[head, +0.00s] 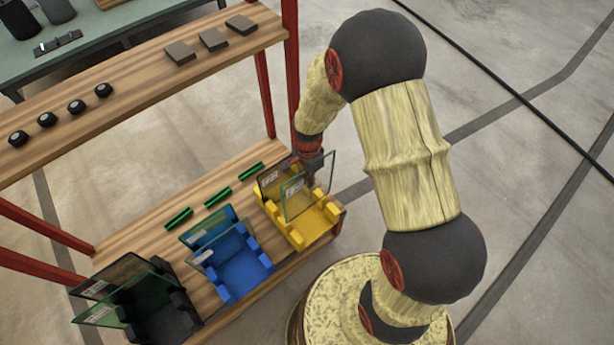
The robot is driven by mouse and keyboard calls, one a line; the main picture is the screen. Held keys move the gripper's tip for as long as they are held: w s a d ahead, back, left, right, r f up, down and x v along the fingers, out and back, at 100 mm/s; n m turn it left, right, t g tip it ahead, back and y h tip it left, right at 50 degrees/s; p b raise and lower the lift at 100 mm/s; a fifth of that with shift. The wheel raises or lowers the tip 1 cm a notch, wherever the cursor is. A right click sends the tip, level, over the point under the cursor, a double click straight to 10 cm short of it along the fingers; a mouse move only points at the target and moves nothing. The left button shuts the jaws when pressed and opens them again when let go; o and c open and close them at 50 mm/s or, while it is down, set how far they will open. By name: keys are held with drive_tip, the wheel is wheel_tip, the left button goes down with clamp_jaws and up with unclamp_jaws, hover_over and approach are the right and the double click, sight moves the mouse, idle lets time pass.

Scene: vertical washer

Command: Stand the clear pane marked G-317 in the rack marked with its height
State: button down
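A clear pane (303,201) with a small white label stands upright at the yellow rack (312,230), at the right end of the lower shelf. The label is too small to read, so I cannot confirm G-317. My gripper (314,172) is at this pane's upper part, seen partly through the glass. Its fingers are too small and covered to show whether they grip. A dark-tinted pane (268,176) stands behind in the yellow rack. I cannot tell whether the clear pane's lower edge is seated in a slot. No height marking is readable on any rack.
A blue rack (243,277) holds a blue pane (207,227) and a clearer one. A black rack (177,322) at left holds a dark pane and a greenish clear pane. Several green bars (217,196) lie behind. The upper shelf (140,75) carries black knobs and dark blocks.

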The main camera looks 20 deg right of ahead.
drive_tip(key=shift+f+b, duration=4.95)
drive_tip(key=shift+f, duration=2.7)
drive_tip(key=shift+f+b, duration=0.35)
drive_tip(key=shift+f, duration=0.25)
drive_tip(key=c, duration=2)
unclamp_jaws()
drive_tip(key=shift+o, duration=0.2)
drive_tip(key=shift+s, duration=0.1)
wheel_tip(320, 180, up, 12)
drive_tip(key=shift+r, duration=0.1)
wheel_tip(320, 180, up, 10)
drive_tip(key=p, duration=0.8)
hover_over(308, 203)
drive_tip(key=shift+w+d, duration=0.1)
drive_tip(key=shift+w, duration=0.2)
